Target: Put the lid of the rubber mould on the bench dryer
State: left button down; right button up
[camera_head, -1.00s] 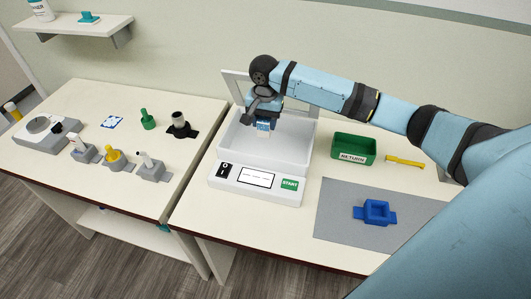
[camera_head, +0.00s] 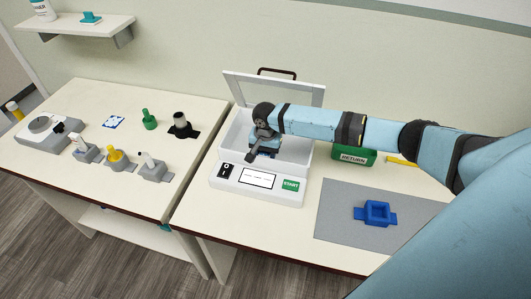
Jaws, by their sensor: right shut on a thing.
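The bench dryer (camera_head: 256,186) is a white box with a START panel at its front. Its clear lid (camera_head: 305,92) stands raised at the back, with a dark handle. My right gripper (camera_head: 264,150) is down inside the dryer's basin, shut on a small blue piece (camera_head: 263,153). The wrist mostly hides this piece, so I cannot tell whether it is the mould's lid or touches the floor. The blue rubber mould (camera_head: 364,214), a square open block with side tabs, lies on the grey mat (camera_head: 335,230). My left gripper is out of view.
A green RETURN bin (camera_head: 352,158) and a yellow tool (camera_head: 402,161) are partly behind my right arm. The left bench holds a grey device (camera_head: 45,134), several small holders and a green piece (camera_head: 148,120). A wall shelf (camera_head: 85,27) is at top left.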

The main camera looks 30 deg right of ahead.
jog(key=o, duration=1)
jog(key=shift+f, duration=0.1)
jog(key=shift+r, duration=0.2)
jog(key=shift+r+b, duration=0.45)
jog(key=shift+r, duration=5.55)
jog(key=shift+s+f, duration=0.1)
